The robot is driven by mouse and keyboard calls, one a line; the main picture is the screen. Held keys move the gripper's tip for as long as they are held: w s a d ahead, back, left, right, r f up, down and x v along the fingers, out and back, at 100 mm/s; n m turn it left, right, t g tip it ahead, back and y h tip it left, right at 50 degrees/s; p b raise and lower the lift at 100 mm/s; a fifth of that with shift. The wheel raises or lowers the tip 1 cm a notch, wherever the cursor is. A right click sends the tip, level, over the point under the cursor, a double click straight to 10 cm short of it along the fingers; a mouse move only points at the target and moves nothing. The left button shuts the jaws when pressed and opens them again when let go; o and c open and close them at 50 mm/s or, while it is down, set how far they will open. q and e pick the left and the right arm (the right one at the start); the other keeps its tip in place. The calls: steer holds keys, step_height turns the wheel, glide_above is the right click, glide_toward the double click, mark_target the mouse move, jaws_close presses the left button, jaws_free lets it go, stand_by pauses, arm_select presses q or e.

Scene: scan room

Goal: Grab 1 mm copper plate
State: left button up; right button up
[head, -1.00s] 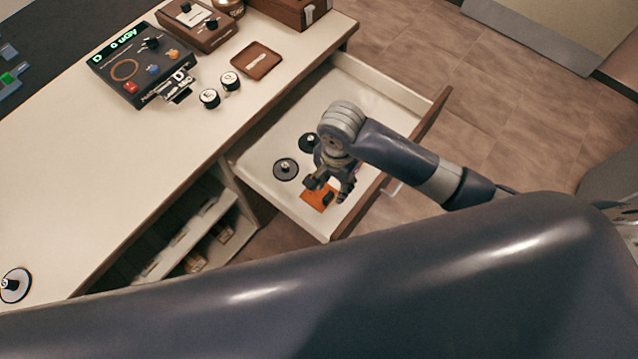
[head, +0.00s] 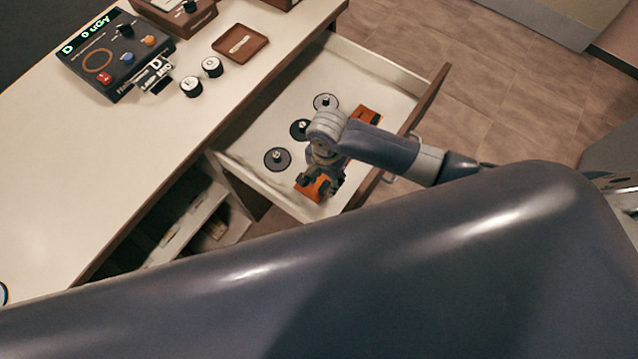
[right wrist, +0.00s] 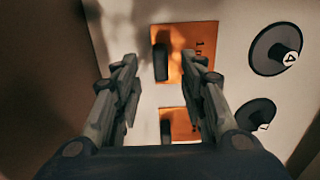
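An orange copper plate (head: 312,190) with a dark handle lies at the near end of the open drawer (head: 385,75). In the right wrist view this plate (right wrist: 200,62) shows a partly readable label that starts with "1". In the head view this gripper (head: 322,186) partly covers the plate. My left gripper is not in view.
Black discs with knobs (head: 277,159) lie in the drawer left of the plates. The white counter (head: 140,150) holds a control box (head: 118,55), two round weights (head: 191,87) and a brown tray (head: 240,42). My own large dark arm link fills the foreground.

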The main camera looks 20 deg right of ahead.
mark_target(325, 184)
steer(key=shift+w+f, duration=0.1)
steer(key=shift+f, duration=1.8)
jaws_close()
steer(key=shift+r, duration=0.1)
